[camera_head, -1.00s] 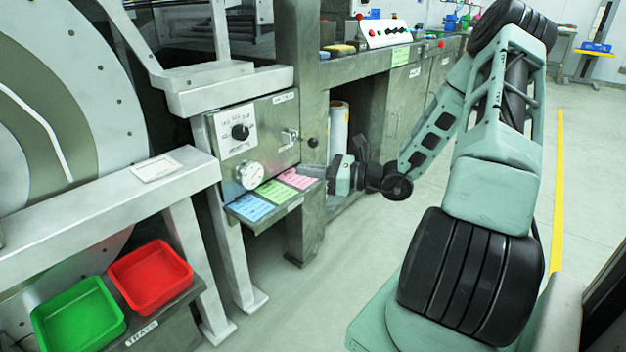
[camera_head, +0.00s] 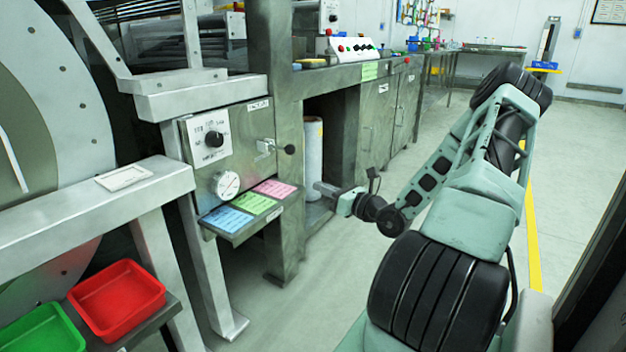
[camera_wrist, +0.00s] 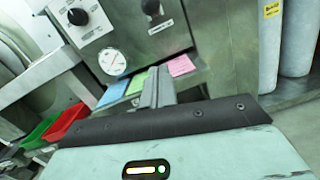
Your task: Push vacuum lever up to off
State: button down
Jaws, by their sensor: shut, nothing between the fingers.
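The vacuum lever is a short metal handle (camera_head: 266,146) with a black ball knob (camera_head: 290,150). It sticks out from the right part of the grey panel (camera_head: 240,135), roughly level. In the wrist view the lever's black knob (camera_wrist: 151,6) shows at the top edge, and its lettering is too small to read. My gripper (camera_head: 318,186) is shut and empty. It is below and to the right of the knob, apart from it. In the wrist view its closed fingers (camera_wrist: 158,84) point up toward the panel, below the lever.
A black rotary dial (camera_head: 214,139) and a round gauge (camera_head: 225,184) are on the panel's left. A shelf with coloured cards (camera_head: 246,208) juts out below. A white cylinder (camera_head: 313,158) stands in the open bay behind my gripper. Floor to the right is clear.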

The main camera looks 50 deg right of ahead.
aim_at(279, 148)
jog(key=w+r+b, duration=0.4)
jog(key=w, duration=0.5)
jog(key=shift+w+d+r, duration=0.2)
jog(key=shift+r, duration=0.15)
jog(key=shift+r, duration=0.15)
jog(key=shift+r+g+p, duration=0.25)
jog(key=shift+g+p, duration=0.05)
jog(key=shift+p, duration=0.7)
